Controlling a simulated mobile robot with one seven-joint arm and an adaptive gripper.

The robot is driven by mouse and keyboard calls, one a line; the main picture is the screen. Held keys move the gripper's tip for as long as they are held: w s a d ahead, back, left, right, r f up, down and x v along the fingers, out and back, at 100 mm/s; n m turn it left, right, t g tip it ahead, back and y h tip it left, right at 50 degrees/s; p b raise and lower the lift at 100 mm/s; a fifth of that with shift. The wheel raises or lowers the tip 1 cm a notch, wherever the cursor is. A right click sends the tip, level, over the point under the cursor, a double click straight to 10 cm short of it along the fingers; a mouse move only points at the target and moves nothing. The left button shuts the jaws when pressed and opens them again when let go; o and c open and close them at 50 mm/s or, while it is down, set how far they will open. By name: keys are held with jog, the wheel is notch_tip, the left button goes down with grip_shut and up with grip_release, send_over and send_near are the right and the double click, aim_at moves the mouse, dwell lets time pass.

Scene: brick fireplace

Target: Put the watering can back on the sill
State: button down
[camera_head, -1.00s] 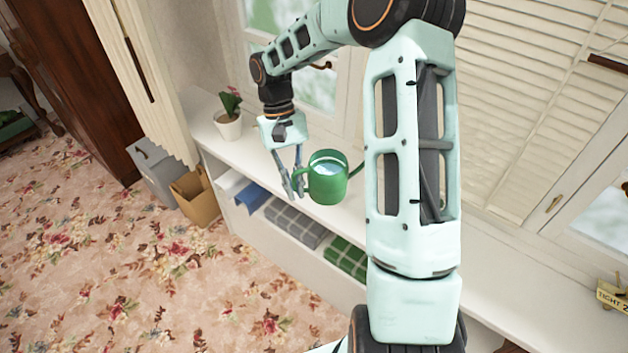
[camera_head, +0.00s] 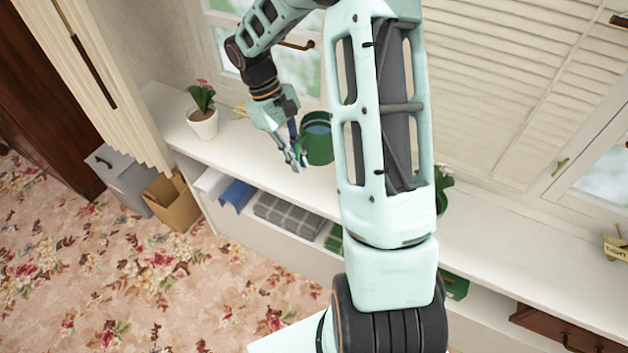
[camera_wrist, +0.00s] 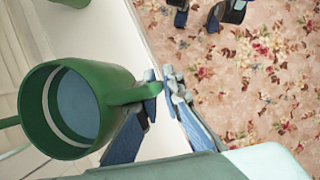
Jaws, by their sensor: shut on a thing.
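The green watering can (camera_head: 318,143) hangs upright over the white sill (camera_head: 505,245), near the window. Its open top, with a pale blue-grey inside, shows in the wrist view (camera_wrist: 75,112). My gripper (camera_head: 296,158) is at the left of the can, with its fingers closed on the can's handle. In the wrist view my fingertips (camera_wrist: 162,86) meet at the handle. My arm hides the can's right side and spout in the head view. I cannot tell how far the can's base is above the sill.
A potted plant (camera_head: 203,120) stands at the sill's left end. Another green pot (camera_head: 441,200) shows partly behind my arm. Folded cloths (camera_head: 290,217) lie on the shelf below. The sill right of my arm is mostly clear.

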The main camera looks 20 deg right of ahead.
jog(key=s+d+f+n+t+h+b, duration=0.1)
jog(key=s+d+f+n+t+b, duration=0.2)
jog(key=s+d+n, duration=0.55)
jog(key=s+d+f+n+t+b, duration=0.1)
jog(key=s+d+n+t+b, duration=0.4)
jog(key=n, duration=0.7)
jog(key=shift+g, duration=0.5)
jog(key=w+f+b, duration=0.1)
jog(key=w+f, duration=0.2)
jog(key=w, duration=0.2)
jog(key=w+f+b, duration=0.2)
jog(key=w+f, duration=0.1)
jog(key=w, duration=0.2)
jog(key=w+f+b, duration=0.2)
jog(key=w+f, duration=0.1)
jog(key=w, duration=0.2)
jog(key=shift+d+f, duration=0.15)
jog(key=shift+w+f, duration=0.2)
jog(key=shift+f, duration=0.1)
jog(key=shift+w+f+b, duration=0.2)
jog(key=shift+f+b, duration=0.85)
jog(key=shift+f, duration=0.6)
jog(key=shift+f, duration=0.1)
jog(key=c, duration=2.1)
grip_release()
jog(key=shift+s, duration=0.1)
